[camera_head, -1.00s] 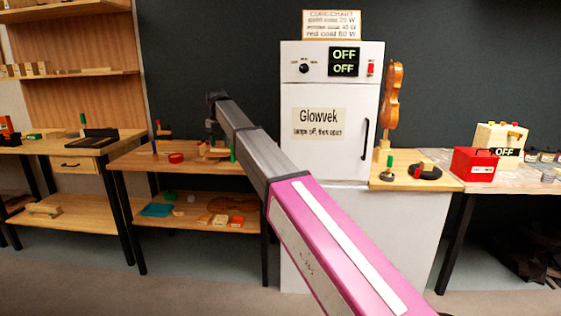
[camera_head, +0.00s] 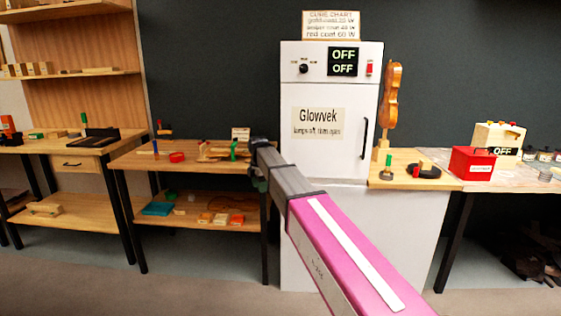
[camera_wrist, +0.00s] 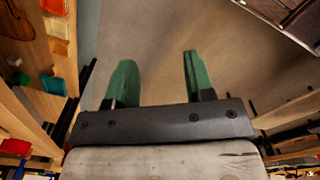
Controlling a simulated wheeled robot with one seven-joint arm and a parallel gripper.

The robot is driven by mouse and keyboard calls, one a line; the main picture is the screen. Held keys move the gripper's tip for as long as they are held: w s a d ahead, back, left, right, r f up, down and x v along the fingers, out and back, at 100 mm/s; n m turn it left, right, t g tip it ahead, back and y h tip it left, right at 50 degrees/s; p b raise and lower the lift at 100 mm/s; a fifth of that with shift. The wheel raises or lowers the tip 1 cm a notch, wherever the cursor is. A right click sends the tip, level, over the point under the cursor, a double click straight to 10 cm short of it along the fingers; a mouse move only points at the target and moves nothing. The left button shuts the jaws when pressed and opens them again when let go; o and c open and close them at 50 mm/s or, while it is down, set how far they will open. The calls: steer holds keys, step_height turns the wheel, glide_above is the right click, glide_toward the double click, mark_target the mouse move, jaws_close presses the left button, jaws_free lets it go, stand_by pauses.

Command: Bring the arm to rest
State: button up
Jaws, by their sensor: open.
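My arm reaches forward from the lower right in the head view, a pink link and then grey ones. In the head view its far end is in front of the right end of the middle bench, left of the white cabinet; the fingertips are hard to make out there. In the wrist view my gripper (camera_wrist: 155,82) shows two green fingers set well apart, with nothing between them. Bare floor (camera_wrist: 155,25) lies beyond the fingers.
The white Glowvek cabinet (camera_head: 320,160) has its door shut and its displays read OFF. The middle bench (camera_head: 130,160) holds small tools, with a lower shelf below. A violin (camera_head: 392,95) stands upright right of the cabinet. A red box (camera_head: 473,162) is farther right.

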steer(key=s+d+f+m, duration=2.4)
steer(key=s+d, duration=0.2)
steer(key=d, duration=0.1)
steer(key=shift+s+d+f, duration=0.15)
steer(key=shift+s+d, duration=0.15)
steer(key=shift+d, duration=0.1)
stand_by(1.1)
